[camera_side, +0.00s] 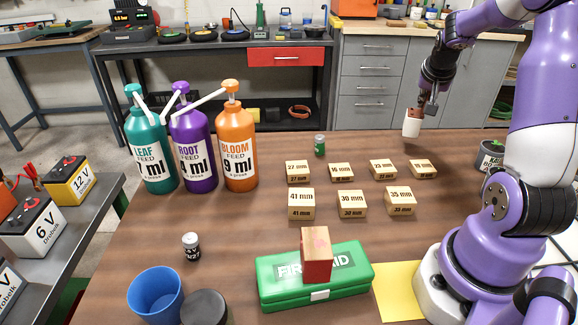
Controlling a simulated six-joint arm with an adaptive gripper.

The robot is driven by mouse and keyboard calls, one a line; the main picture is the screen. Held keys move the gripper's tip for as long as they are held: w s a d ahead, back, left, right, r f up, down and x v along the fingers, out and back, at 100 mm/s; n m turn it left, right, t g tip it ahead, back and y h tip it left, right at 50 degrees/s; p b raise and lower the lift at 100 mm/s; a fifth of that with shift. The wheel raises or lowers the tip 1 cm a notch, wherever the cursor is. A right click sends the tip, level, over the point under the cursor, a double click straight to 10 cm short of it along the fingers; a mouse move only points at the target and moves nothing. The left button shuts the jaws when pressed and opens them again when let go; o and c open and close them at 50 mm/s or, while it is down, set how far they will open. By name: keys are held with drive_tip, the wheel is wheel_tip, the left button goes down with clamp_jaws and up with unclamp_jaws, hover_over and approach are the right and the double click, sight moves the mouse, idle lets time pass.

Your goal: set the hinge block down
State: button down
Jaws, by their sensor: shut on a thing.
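My gripper (428,106) is at the upper right, above the far right part of the brown table. It is shut on the hinge block (412,124), a small pale piece with a reddish-brown upper part. The block hangs tilted slightly and appears to be clear of the table top, though its exact height is hard to tell. The fingertips are small and dark here, and their contact with the block is partly hidden.
Several wooden size blocks (351,203) stand in two rows nearer the camera. A red block with a wooden top (316,256) stands on a green first-aid box (272,283). Pump bottles (194,140) stand at left. A dark pot (490,157) is at right.

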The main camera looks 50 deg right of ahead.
sight(422, 114)
drive_tip(key=shift+d+f, duration=0.15)
drive_tip(key=shift+f, duration=1.9)
drive_tip(key=shift+f, duration=0.1)
drive_tip(key=c, duration=1)
unclamp_jaws()
drive_tip(key=shift+c, duration=0.2)
drive_tip(key=w+a+v, duration=0.1)
drive_tip(key=v, duration=1.2)
drive_tip(key=w+a+n+t+y, duration=0.3)
drive_tip(key=a+n, duration=0.4)
drive_tip(key=a, duration=0.9)
drive_tip(key=s+a+n+y, duration=0.3)
drive_tip(key=a+n, duration=0.3)
drive_tip(key=a, duration=0.5)
drive_tip(key=shift+s+a+f, duration=0.3)
drive_tip(key=shift+s+f, duration=0.1)
drive_tip(key=shift+s, duration=0.25)
